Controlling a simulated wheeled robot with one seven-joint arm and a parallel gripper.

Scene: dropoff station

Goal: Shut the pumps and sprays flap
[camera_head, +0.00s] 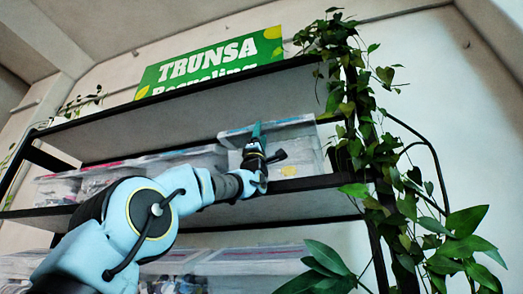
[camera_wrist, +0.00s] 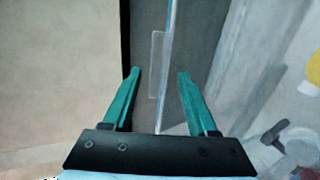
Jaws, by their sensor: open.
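My gripper (camera_head: 257,132) is open at the front of a clear bin (camera_head: 306,151) at the right end of the middle shelf. A clear flap (camera_head: 232,132) with a bluish edge stands out at the top of this bin. In the wrist view, the thin flap (camera_wrist: 164,75) is seen nearly edge-on between the two teal fingers of my gripper (camera_wrist: 160,73), with a clear tab on its left side. I see a gap on both sides of it. The label cannot be read, and my gripper and wrist hide part of the bin front.
More clear bins with reddish-edged tops (camera_head: 130,162) stand left on the same shelf, and others (camera_head: 245,262) sit below. The dark upper shelf (camera_head: 200,107) lies just above. A leafy plant (camera_head: 375,150) hangs on the right post. A green sign (camera_head: 210,65) stands on top.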

